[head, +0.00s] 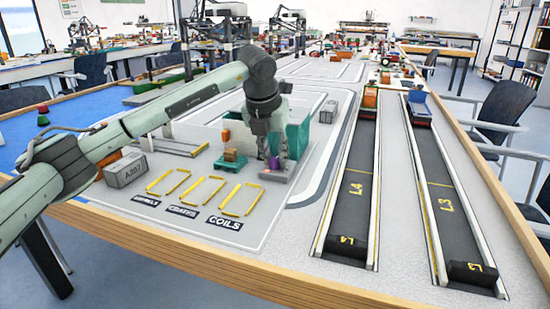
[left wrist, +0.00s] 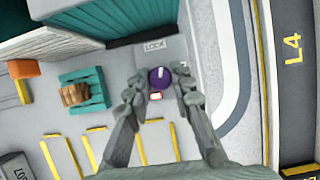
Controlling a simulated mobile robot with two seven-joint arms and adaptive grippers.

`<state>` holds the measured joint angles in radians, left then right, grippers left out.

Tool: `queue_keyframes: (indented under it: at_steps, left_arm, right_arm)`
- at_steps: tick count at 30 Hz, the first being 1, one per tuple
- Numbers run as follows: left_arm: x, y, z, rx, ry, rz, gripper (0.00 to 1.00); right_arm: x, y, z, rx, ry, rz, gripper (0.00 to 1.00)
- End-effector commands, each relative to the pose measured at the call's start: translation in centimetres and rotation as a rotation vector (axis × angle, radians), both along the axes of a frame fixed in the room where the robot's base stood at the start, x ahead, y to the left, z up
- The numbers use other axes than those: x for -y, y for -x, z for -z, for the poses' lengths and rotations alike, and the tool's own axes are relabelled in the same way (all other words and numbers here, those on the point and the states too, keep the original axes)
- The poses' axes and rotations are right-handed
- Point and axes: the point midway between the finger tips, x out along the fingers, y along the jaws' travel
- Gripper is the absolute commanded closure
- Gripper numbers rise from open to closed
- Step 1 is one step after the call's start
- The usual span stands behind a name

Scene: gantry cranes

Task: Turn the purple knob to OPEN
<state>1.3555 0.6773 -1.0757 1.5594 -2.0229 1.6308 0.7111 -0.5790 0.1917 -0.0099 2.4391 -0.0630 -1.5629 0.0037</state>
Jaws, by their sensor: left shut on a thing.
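The purple knob (left wrist: 160,77) sits on a grey panel (left wrist: 146,60), with a pale pointer line on its top that runs roughly up and down in the left wrist view. A label that seems to read LOCK (left wrist: 154,46) is above it there, and a small red light (left wrist: 155,96) is below it. My left gripper (left wrist: 159,82) points down with its two fingers on either side of the knob, shut on it. In the head view the knob (head: 274,163) shows between the fingers. I cannot read an OPEN label; the fingers may cover it. My right gripper is out of view.
A teal-walled container (head: 298,135) stands just behind the panel. A teal pallet with a brown load (head: 231,162) is to its left. Yellow-outlined bays (head: 205,191) and a grey A307 box (head: 126,171) lie nearer. Conveyors L4 (head: 350,205) and L3 (head: 447,200) run at the right.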

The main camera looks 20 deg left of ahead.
Motion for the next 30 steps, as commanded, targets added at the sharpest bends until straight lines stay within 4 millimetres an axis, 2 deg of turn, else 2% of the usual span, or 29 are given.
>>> queue_keyframes:
  at_steps: [7,13,30]
  left_arm:
    - [-0.2,-0.1,-0.1,0.001,0.001,0.232,1.0]
    - [-0.3,-0.1,-0.2,0.001,0.003,0.421,1.0]
    - [-0.4,-0.3,-0.3,0.001,0.003,0.95,1.0]
  right_arm:
    - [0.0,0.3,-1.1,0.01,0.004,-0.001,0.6]
    - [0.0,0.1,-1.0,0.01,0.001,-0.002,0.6]
    - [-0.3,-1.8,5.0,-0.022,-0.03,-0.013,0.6]
